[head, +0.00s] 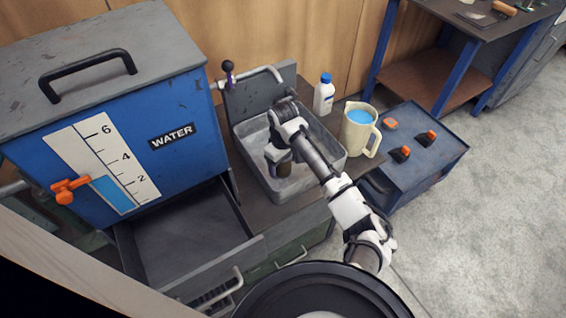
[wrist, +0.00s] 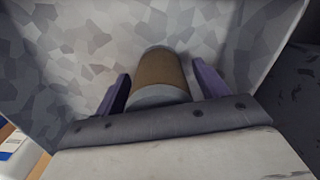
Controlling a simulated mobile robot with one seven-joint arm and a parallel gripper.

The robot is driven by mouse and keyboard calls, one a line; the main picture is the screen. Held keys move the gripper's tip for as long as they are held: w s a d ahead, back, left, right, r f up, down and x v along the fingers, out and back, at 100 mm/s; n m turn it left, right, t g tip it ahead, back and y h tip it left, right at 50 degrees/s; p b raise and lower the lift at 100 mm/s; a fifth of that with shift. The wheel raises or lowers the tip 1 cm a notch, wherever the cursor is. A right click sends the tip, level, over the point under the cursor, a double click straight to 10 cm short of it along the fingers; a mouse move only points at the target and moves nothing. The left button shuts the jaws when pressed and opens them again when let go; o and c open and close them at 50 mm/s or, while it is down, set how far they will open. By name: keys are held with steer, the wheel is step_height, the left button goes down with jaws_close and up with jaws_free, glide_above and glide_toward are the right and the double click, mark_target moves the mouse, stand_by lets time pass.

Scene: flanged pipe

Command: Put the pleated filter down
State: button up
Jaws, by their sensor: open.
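The pleated filter (wrist: 160,66) is a brown cylinder with grey end caps. In the wrist view it lies between the two purple fingers of my gripper (wrist: 160,74). The fingers are open, with a visible gap on each side of the filter. In the head view my gripper (head: 280,158) points down inside the grey metal sink (head: 322,178). The filter's brown lower part (head: 284,170) shows just below it, at the sink floor. The filter's upper part is hidden by my gripper.
The blue water tank (head: 120,150) is on the left. The sink walls surround my gripper closely.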

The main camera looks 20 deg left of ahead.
step_height(320, 180, up, 12)
steer(key=shift+f+b, duration=0.1)
steer(key=shift+b, duration=0.25)
